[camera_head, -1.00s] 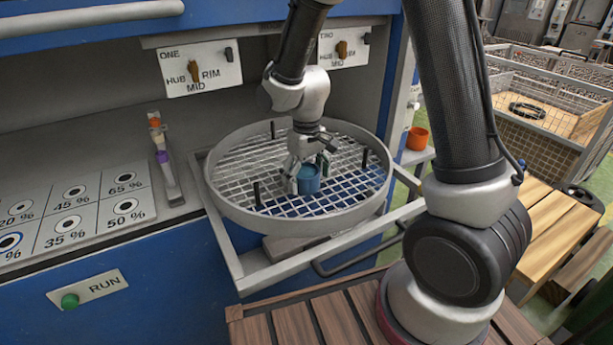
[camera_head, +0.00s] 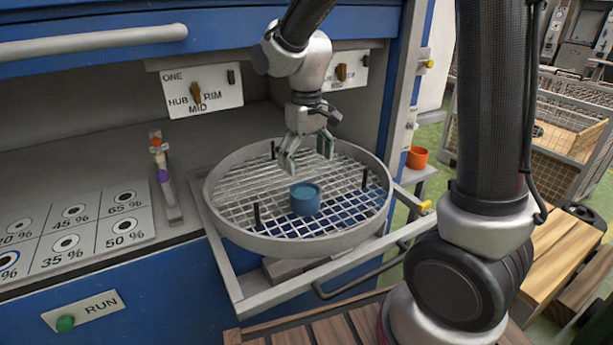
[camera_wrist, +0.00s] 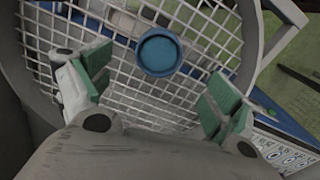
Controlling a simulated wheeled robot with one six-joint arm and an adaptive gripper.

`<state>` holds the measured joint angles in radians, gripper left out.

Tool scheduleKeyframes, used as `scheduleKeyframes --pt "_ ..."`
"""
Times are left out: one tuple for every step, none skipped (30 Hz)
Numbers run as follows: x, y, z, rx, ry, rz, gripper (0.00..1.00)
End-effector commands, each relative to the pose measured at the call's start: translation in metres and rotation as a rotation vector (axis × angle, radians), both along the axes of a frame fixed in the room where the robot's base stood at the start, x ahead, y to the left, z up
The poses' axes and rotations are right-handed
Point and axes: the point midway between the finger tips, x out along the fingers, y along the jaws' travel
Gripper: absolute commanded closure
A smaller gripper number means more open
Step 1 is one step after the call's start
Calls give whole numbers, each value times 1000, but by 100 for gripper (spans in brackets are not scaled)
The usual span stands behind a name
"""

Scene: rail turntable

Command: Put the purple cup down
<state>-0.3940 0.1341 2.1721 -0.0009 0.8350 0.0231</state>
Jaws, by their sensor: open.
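A blue cup (camera_head: 305,199) stands upright on the wire mesh of the round turntable tray (camera_head: 230,232), towards its front middle. I see no clearly purple cup. My gripper (camera_head: 307,158) is open and empty above the mesh, behind and above the blue cup and apart from it. The wrist view shows the blue cup (camera_wrist: 159,52) from above, beyond the open fingers with their green pads, with nothing between them.
Several dark upright pegs stand on the mesh around the cup. An orange cup (camera_head: 417,158) stands on a small shelf at right. A slanted strip (camera_head: 166,190) with orange and purple parts is left of the tray. A percentage-marked panel (camera_head: 85,226) lies further left.

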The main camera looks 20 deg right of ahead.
Motion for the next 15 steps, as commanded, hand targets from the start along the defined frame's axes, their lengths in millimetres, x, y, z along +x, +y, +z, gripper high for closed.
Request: scheduleKeyframes --pt "0 0 4 1 -2 0 9" --pt "0 0 6 0 -1 0 9" --pt "0 0 7 0 1 0 9" --pt "0 0 8 0 1 0 9" --pt "-1 0 9 0 1 0 9" --pt "-1 -1 10 0 0 -1 9" --pt "-2 -2 12 1 -3 -4 9" --pt "-3 -5 15 3 -7 -8 9" --pt "-6 -10 20 7 -17 -18 9" --pt "-9 -16 26 11 -28 -28 9" --pt "-14 -23 33 16 -40 -41 9" --pt "-22 -35 44 23 -61 -61 9" --pt "-30 -45 53 29 -78 -79 9" --pt "-39 -56 63 34 -96 -99 9" --pt "-53 -70 74 42 -124 -128 9"
